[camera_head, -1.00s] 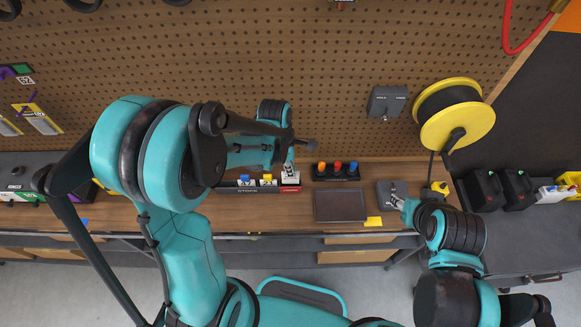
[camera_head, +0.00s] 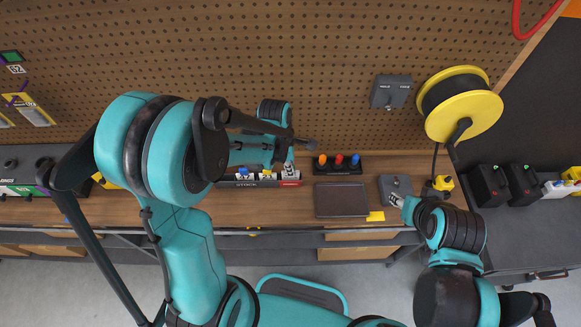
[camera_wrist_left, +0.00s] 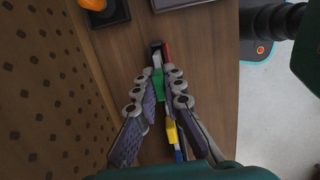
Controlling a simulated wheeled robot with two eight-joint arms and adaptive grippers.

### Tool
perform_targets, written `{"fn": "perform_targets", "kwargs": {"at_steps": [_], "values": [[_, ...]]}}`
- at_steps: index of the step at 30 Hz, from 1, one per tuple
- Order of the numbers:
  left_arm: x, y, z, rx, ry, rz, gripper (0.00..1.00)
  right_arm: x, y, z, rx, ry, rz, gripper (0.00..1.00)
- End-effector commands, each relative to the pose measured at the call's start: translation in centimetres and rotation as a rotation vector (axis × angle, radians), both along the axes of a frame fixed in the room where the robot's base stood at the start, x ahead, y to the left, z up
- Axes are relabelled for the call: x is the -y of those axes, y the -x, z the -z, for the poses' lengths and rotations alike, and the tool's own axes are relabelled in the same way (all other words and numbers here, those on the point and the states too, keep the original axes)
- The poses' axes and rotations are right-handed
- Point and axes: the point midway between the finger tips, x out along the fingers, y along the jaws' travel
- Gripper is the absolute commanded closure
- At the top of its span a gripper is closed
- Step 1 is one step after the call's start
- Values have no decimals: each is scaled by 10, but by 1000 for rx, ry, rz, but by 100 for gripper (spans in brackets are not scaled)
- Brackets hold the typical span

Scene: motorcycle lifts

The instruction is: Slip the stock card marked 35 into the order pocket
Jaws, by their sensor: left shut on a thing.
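The stock rack (camera_head: 240,183) is a dark strip at the back of the bench, with a red end label. A blue-tabbed card (camera_head: 244,173) and a yellow-tabbed card (camera_head: 267,174) stand in it; their numbers are too small to read surely. My left gripper (camera_head: 289,168) is at the rack's right end. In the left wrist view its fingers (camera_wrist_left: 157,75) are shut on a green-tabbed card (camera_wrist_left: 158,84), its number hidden. My right gripper (camera_head: 397,201) is beside a grey box (camera_head: 396,184); its fingers are too small to judge. I cannot identify the order pocket.
A dark tray (camera_head: 341,200) and a block with coloured knobs (camera_head: 338,165) are right of the rack. A yellow note (camera_head: 376,216) lies by the tray. A yellow reel (camera_head: 462,104) and a grey box (camera_head: 390,91) are on the pegboard. Bare bench lies left (camera_head: 130,207).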

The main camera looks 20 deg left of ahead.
Motion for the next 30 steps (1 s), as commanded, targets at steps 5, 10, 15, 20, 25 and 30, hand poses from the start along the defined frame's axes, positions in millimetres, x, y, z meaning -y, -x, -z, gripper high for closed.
{"fn": "perform_targets", "kwargs": {"at_steps": [5,10,15,20,25,30], "values": [[0,0,0,0,0,0,88,0,0,0,0,0,0,60],[0,0,0,0,0,0,67,0,0,0,0,0,0,60],[0,0,0,0,0,0,67,0,0,0,0,0,0,60],[-1,0,-9,0,0,-1,67,0,0,0,0,0,0,60],[-6,2,-39,0,0,-2,67,0,0,0,0,0,0,60],[-11,4,-76,0,0,0,67,0,0,0,0,0,0,60]]}}
